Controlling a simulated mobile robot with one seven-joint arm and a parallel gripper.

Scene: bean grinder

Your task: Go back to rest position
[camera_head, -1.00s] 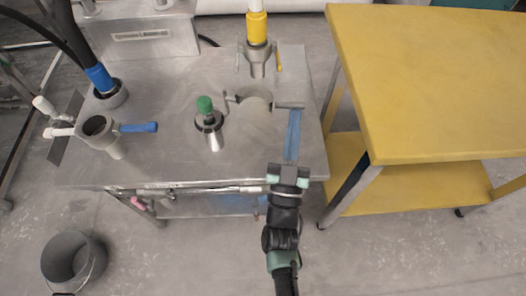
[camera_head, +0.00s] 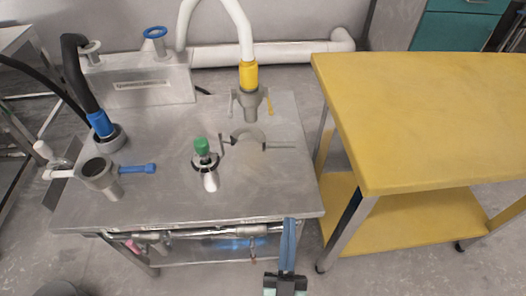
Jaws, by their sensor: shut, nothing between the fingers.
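My gripper (camera_head: 289,222) shows at the bottom middle of the head view. Its blue fingers are together with nothing between them, and they point away from me. The fingertips overlap the front edge of the metal table (camera_head: 250,195) near its right corner; I cannot tell their height. The rest of my arm is below the picture. On the table stand a green-topped metal piece (camera_head: 202,148) and a grey cup with a blue handle (camera_head: 100,174).
A yellow table (camera_head: 430,110) with a lower shelf stands close on the right. At the back are a yellow-collared hose fitting (camera_head: 249,78) and a blue-collared black hose (camera_head: 100,123). A bucket (camera_head: 62,288) is partly visible at bottom left. Bare floor lies in front.

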